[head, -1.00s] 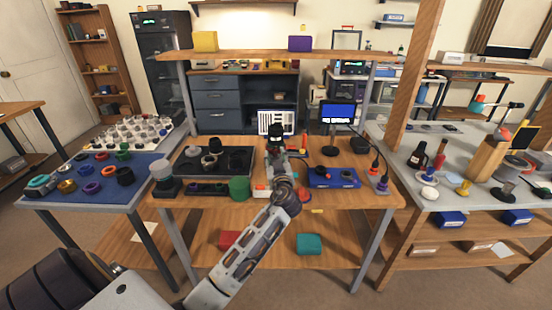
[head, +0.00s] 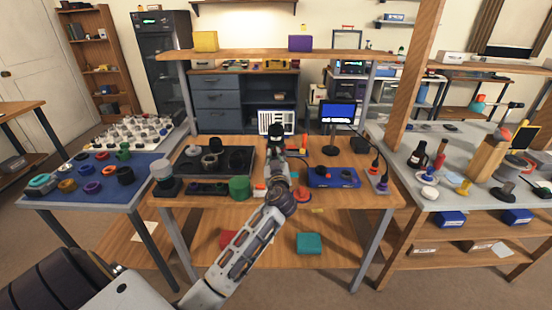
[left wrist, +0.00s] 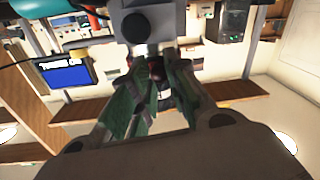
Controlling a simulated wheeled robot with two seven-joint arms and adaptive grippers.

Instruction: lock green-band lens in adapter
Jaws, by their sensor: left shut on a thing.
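My left gripper (head: 275,139) reaches out over the middle of the centre bench, in front of a white striped panel. In the left wrist view its green-padded fingers (left wrist: 157,72) close in on a small dark thing. I cannot make out a green band on it, so I cannot tell whether it is the lens. A green cylinder (head: 239,187) stands at the front of the bench, left of my arm. A black tray (head: 240,160) with round dark and grey parts lies behind it. I cannot tell which part is the adapter. My right gripper is not in view.
A blue box (head: 333,178) and a red round part (head: 304,196) lie right of my arm. A screen (head: 338,113) stands behind them. A blue mat (head: 66,194) with several coloured rings is at the left. A wooden post (head: 414,75) rises at the right.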

